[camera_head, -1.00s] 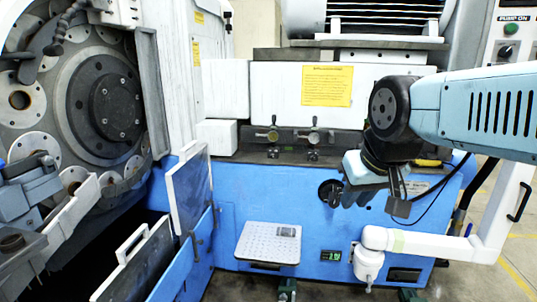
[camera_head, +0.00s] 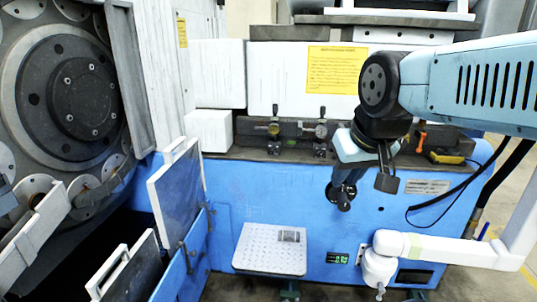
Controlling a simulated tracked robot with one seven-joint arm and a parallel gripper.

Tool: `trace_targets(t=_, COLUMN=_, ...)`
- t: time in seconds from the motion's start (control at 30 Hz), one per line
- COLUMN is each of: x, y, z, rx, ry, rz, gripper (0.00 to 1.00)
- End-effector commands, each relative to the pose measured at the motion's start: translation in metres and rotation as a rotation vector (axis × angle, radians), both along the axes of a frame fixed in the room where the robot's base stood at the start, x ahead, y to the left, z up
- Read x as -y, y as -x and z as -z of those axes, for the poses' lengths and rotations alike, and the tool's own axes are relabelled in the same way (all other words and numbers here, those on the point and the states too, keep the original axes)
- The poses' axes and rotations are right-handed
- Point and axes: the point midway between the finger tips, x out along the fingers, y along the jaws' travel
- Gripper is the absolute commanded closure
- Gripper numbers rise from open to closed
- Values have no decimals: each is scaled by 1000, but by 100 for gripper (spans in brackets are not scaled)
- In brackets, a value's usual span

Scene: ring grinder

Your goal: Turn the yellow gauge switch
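Two small gauge valves with dark upright levers stand on the dark ledge of the blue machine. The left one has a yellowish gauge (camera_head: 273,130); the right one has a pale gauge (camera_head: 321,130). My gripper (camera_head: 343,200) points down in front of the blue panel, below and to the right of both valves and apart from them. It overlaps a black round knob on the panel, so the knob is mostly hidden; I cannot tell whether they touch. The fingers are seen nearly edge-on, and their opening is unclear. No held object shows.
A yellow handheld meter (camera_head: 446,156) and an orange-handled tool (camera_head: 421,139) lie right on the ledge. A perforated tray (camera_head: 262,262) juts out below. A white jointed arm (camera_head: 450,250) crosses lower right. Open panels (camera_head: 176,200) and a large disc stand left.

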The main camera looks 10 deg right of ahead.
Motion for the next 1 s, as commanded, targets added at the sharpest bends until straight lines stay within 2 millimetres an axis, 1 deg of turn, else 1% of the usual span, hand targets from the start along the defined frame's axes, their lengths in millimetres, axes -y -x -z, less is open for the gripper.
trace_targets(t=0.17, x=-1, y=-5, z=-1, rx=3, ry=-9, rz=4, gripper=79)
trace_targets(t=0.27, x=-2, y=-20, z=-1, rx=14, ry=-39, rz=19, gripper=79)
trace_targets(t=0.33, x=-5, y=-38, z=0, rx=29, ry=-73, rz=44, gripper=79)
trace_targets(t=0.47, x=-10, y=-83, z=2, rx=65, ry=-155, rz=101, gripper=79)
trace_targets(t=0.6, x=-14, y=-134, z=10, rx=106, ry=-242, rz=180, gripper=79)
trace_targets(t=0.67, x=-16, y=-155, z=14, rx=124, ry=-275, rz=217, gripper=79)
trace_targets(t=0.8, x=-19, y=-204, z=28, rx=166, ry=-343, rz=308, gripper=79)
trace_targets(t=0.87, x=-20, y=-224, z=36, rx=186, ry=-369, rz=349, gripper=79)
trace_targets(t=0.9, x=-21, y=-238, z=41, rx=200, ry=-384, rz=375, gripper=79)
trace_targets(t=0.97, x=-21, y=-257, z=50, rx=220, ry=-405, rz=416, gripper=79)
trace_targets(t=1.0, x=-22, y=-270, z=56, rx=235, ry=-418, rz=443, gripper=79)
